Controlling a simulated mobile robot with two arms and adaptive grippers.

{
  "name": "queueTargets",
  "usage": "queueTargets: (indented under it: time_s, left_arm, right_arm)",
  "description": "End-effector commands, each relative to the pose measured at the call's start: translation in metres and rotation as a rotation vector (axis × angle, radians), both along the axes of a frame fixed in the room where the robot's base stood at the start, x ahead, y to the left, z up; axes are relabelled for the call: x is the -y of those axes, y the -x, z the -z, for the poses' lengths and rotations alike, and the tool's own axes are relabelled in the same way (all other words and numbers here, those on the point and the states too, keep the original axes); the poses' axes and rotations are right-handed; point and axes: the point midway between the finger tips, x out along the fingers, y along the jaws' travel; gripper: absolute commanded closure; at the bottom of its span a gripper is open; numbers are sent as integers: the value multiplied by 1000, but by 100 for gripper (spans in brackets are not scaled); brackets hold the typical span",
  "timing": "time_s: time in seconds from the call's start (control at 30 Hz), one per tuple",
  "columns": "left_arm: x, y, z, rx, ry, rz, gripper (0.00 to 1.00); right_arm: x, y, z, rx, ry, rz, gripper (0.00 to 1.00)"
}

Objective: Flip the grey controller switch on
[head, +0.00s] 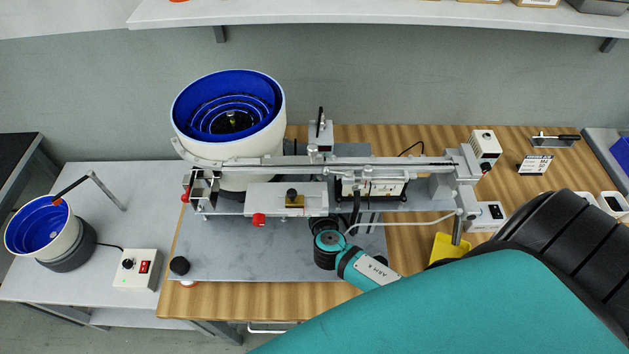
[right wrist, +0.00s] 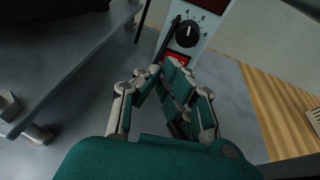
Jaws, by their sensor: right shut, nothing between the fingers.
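In the right wrist view a light grey controller (right wrist: 208,28) stands at the top, with a black dial (right wrist: 187,34) and a red switch (right wrist: 178,58) below it. My right gripper (right wrist: 163,74) is shut and empty. Its fingertips are just below the red switch and cover part of it; I cannot tell whether they touch or which way the switch is set. My left gripper is not in view.
A gantry (head: 370,162) spans the wooden table (head: 410,240). Head-view control boxes stand at upper right (head: 485,145), by my arm (head: 488,213) and on the left bench (head: 137,270). A blue-lined feeder bowl (head: 190,140) stands behind the gantry; a smaller bowl (head: 75,235) is far left.

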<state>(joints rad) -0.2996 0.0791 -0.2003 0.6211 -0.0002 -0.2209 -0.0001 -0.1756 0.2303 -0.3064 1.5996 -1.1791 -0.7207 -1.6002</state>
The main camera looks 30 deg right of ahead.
Motion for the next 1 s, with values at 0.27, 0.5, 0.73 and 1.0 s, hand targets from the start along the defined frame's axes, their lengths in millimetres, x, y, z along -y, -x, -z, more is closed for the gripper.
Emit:
queueTargets:
  time_s: [0.27,0.5,0.73,1.0]
  left_arm:
    - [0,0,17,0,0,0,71]
    - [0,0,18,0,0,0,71]
    - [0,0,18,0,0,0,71]
    - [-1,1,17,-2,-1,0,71]
  right_arm:
    - [14,-30,12,-1,1,1,100]
    - [16,-34,12,0,0,0,100]
    - [16,-36,11,0,-1,16,100]
    - [17,-42,12,0,1,78,100]
